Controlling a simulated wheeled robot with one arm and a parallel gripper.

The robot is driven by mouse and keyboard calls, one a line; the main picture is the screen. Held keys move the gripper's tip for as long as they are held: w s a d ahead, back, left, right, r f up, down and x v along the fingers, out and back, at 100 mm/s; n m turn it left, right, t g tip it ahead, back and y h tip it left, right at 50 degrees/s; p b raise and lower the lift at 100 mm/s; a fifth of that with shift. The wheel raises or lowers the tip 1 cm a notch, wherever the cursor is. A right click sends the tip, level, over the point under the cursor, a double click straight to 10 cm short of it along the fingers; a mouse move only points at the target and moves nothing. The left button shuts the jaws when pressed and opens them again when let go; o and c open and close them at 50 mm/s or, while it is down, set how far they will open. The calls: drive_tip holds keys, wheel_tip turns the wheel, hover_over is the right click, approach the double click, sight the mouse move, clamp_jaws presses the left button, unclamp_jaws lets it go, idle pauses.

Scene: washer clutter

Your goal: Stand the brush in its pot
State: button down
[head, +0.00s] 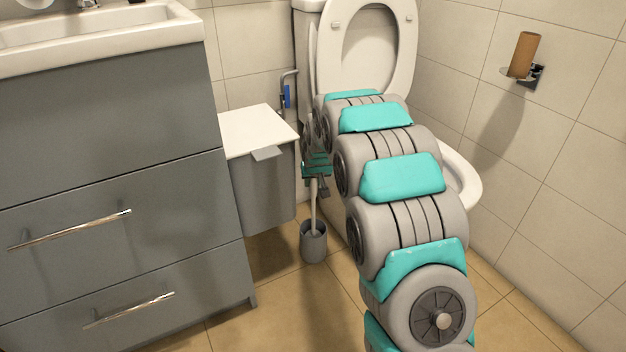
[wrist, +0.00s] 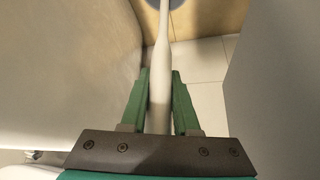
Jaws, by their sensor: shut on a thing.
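The brush has a pale, slim handle (head: 314,207) that hangs nearly upright below my gripper (head: 318,186). In the wrist view the handle (wrist: 162,55) runs between the green fingers of my gripper (wrist: 160,74), which is shut on it. The grey pot (head: 314,246) stands on the floor directly under the brush. The brush's lower end reaches the pot's mouth and its head is hidden; I cannot tell how deep it sits. A bit of the dark round pot (wrist: 168,3) shows at the top edge of the wrist view.
A grey bin with a white lid (head: 259,130) stands left of the pot, beside a grey drawer cabinet (head: 110,215). The toilet (head: 365,45) is behind my arm, with a paper-roll holder (head: 524,72) on the right wall. Tiled floor (head: 285,305) is clear in front of the pot.

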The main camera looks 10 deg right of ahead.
drive_tip(key=shift+f, duration=0.2)
drive_tip(key=shift+c, duration=0.9)
unclamp_jaws()
drive_tip(key=shift+r, duration=0.15)
drive_tip(key=shift+r+p, duration=1.05)
drive_tip(key=shift+r, duration=2.35)
drive_tip(key=shift+s, duration=0.1)
